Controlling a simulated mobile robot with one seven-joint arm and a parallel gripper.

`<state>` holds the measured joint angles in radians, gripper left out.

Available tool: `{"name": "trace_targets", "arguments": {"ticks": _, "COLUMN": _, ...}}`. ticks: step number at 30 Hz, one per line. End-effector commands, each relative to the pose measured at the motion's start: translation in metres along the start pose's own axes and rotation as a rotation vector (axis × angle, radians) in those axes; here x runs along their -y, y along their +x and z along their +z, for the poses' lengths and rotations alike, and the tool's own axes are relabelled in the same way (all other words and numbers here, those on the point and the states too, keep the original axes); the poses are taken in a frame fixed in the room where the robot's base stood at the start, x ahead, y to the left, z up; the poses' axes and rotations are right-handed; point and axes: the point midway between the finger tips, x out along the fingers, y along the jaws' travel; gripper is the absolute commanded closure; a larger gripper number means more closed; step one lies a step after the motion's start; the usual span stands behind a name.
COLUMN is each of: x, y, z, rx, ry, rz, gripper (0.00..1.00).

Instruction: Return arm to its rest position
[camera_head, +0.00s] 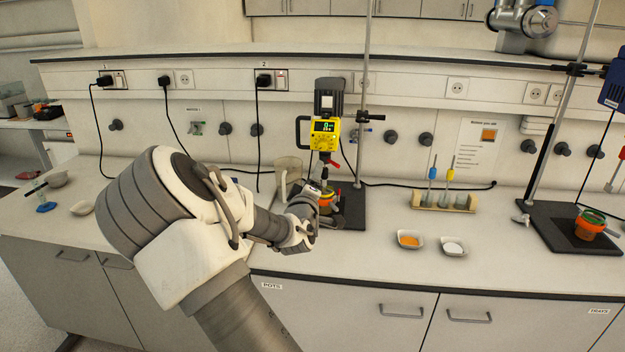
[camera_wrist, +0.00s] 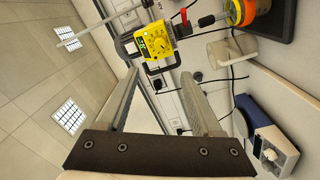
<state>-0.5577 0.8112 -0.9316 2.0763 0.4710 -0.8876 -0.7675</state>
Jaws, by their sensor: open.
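My arm reaches from the lower middle of the camera_head view towards the bench, and its wrist end is in front of the yellow stirrer (camera_head: 326,128). My gripper (camera_wrist: 160,78) is open in the wrist view, with nothing between its two fingers. The stirrer also shows in the wrist view (camera_wrist: 155,42), beyond the fingers. An orange pot (camera_head: 326,206) stands under the stirrer, partly hidden by my wrist in the camera_head view. In the wrist view the pot (camera_wrist: 236,12) is at the upper right, apart from the fingers.
A clear beaker (camera_head: 288,172) stands left of the stirrer. Two small dishes (camera_head: 410,240) (camera_head: 454,247) and a tube rack (camera_head: 443,202) are to the right. Another orange pot (camera_head: 590,226) stands at far right. The bench's front edge runs below my wrist.

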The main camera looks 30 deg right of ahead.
Motion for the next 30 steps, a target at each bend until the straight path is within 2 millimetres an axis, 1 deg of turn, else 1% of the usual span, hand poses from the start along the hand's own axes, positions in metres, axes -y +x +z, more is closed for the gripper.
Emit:
{"name": "trace_targets", "arguments": {"ticks": 22, "x": 0.0, "y": 0.0, "z": 0.002, "rx": 0.006, "ry": 0.009, "rz": -0.007, "gripper": 0.33}}
{"name": "trace_targets", "arguments": {"ticks": 26, "x": 0.004, "y": -0.004, "z": 0.01, "rx": 0.053, "ry": 0.085, "rz": -0.065, "gripper": 0.33}}
{"name": "trace_targets", "arguments": {"ticks": 30, "x": 0.015, "y": -0.02, "z": 0.021, "rx": 0.147, "ry": 0.25, "rz": -0.203, "gripper": 0.33}}
